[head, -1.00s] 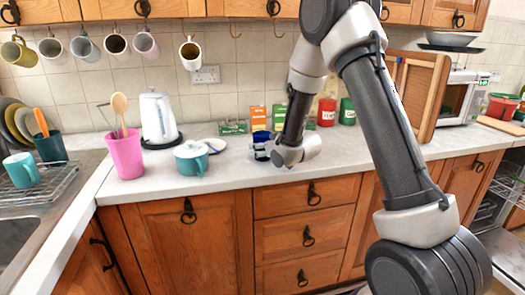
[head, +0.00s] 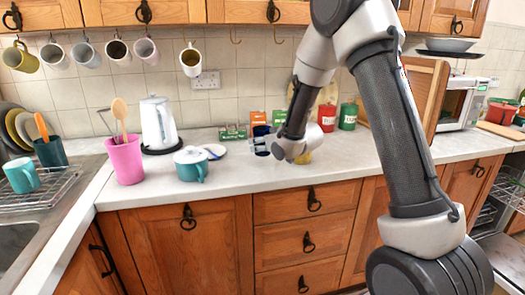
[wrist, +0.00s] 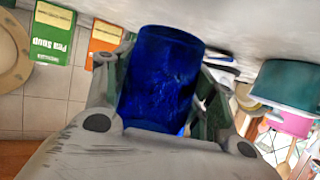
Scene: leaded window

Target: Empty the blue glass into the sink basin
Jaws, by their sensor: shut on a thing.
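The blue glass (head: 261,131) is between the fingers of my gripper (head: 262,146), over the back of the counter in the head view. My gripper is shut on it. In the wrist view the dark blue glass (wrist: 160,75) fills the middle, with a finger on each side. It looks about upright in the head view; its contents are hidden. The sink basin (head: 14,240) is at the far left edge of the head view, partly cut off.
A teal lidded pot (head: 190,167), a pink utensil holder (head: 125,160) and a white kettle (head: 157,122) stand between the glass and the sink. A drying rack (head: 45,190) with a teal mug is beside the basin. Boxes and red and green tins stand behind my gripper. Mugs hang above.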

